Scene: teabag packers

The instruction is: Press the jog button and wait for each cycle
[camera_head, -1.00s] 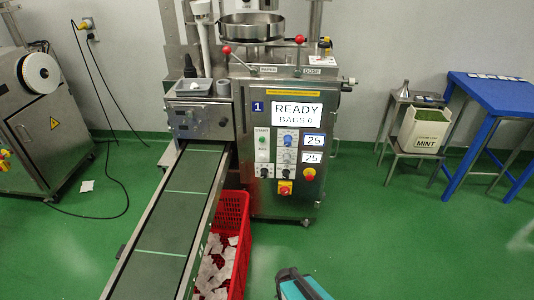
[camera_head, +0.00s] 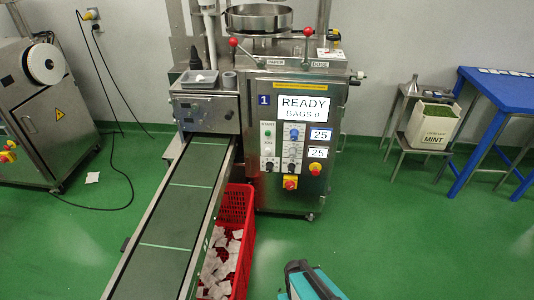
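The packing machine (camera_head: 300,190), marked 1, stands at the middle. Its display (camera_head: 302,108) reads READY with BAGS 0 below. Under the display is the control panel. A column at its left carries a START label, with a small green button (camera_head: 268,135) under it. The small lettering lower in this column, where a jog label may be, is too small to read surely. A blue knob (camera_head: 294,133), a red button (camera_head: 315,169) and a red-and-yellow switch (camera_head: 290,183) are also there. Two small readouts both show 25.
A conveyor (camera_head: 170,230) runs from the machine toward the front left, beside a red crate (camera_head: 236,204) holding white bags. Another machine (camera_head: 40,110) stands at left. A MINT box (camera_head: 433,127) on a stool and a blue table (camera_head: 500,95) are at right.

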